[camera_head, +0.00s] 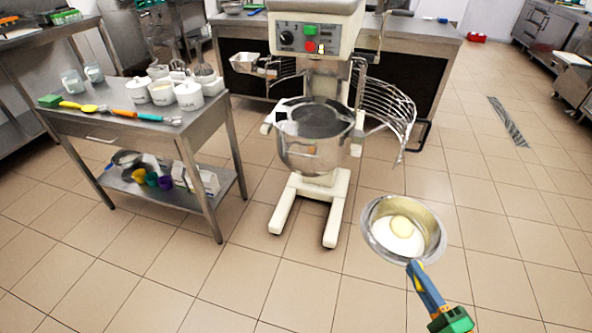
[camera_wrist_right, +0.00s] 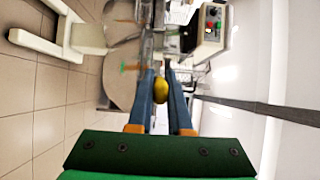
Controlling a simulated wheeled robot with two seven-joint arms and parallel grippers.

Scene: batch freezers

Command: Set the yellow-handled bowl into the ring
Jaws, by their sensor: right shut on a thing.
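The metal bowl (camera_head: 372,236) is at the lower right of the head view, with a white and pale yellow content inside. My right gripper (camera_head: 417,270), with blue fingers and a green body, is at the bowl's near side. It is shut on the yellow handle (camera_wrist_right: 160,90), which shows between the fingertips in the right wrist view. The bowl is held in the air, upright or nearly so. The mixer (camera_head: 317,30) stands left of the bowl, with a large metal bowl (camera_head: 312,158) mounted on it. I cannot surely pick out the ring. My left gripper is not in view.
A steel table (camera_head: 105,122) with white jars and coloured utensils stands left of the mixer. A wire guard (camera_head: 395,100) sticks out from the mixer's right side. A dark-fronted counter (camera_head: 420,45) is behind. The tiled floor (camera_head: 480,215) at right is clear.

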